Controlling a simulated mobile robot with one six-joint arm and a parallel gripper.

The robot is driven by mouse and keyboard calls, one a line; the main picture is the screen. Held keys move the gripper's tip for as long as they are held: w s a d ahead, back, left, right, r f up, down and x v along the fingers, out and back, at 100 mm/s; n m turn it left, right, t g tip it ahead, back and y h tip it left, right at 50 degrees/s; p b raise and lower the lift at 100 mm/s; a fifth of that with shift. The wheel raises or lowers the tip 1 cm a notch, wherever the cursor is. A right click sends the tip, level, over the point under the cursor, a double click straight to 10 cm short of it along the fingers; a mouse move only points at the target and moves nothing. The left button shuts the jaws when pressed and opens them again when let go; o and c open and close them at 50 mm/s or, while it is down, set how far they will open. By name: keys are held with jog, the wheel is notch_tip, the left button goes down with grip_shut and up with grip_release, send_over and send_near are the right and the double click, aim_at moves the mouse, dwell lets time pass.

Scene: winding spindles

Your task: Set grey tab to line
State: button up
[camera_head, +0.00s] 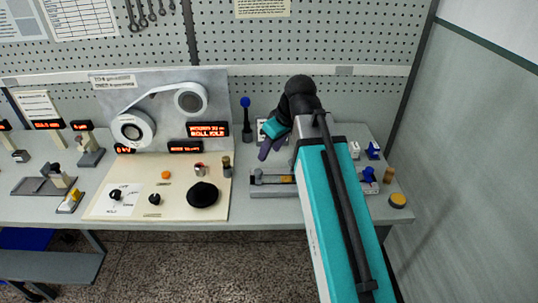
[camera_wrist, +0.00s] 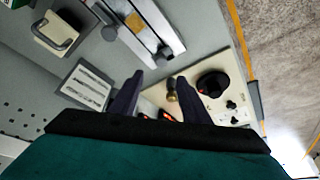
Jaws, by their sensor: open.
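A low grey rail fixture (camera_head: 275,189) lies on the bench right of the cream control panel, partly covered by my arm in the head view. The fixture also shows in the wrist view (camera_wrist: 150,32), with a pale strip along it. A small dark grey piece (camera_head: 258,176) stands at its left end; a grey piece also shows at the near end in the wrist view (camera_wrist: 164,54). I cannot tell which part is the tab, nor make out the line. My gripper (camera_wrist: 157,88) is open and empty, its dark purple fingers apart above the bench beside the fixture.
The cream panel (camera_head: 100,207) bears a black knob (camera_head: 203,194) and a brass post (camera_head: 226,164). Blue fittings (camera_head: 373,150) and a yellow button (camera_head: 398,200) are at the right. A grey wall bounds the right side.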

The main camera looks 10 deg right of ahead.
jog(key=shift+s+d+r, duration=0.15)
jog(key=shift+s+r, duration=0.05)
jog(key=shift+r, duration=0.45)
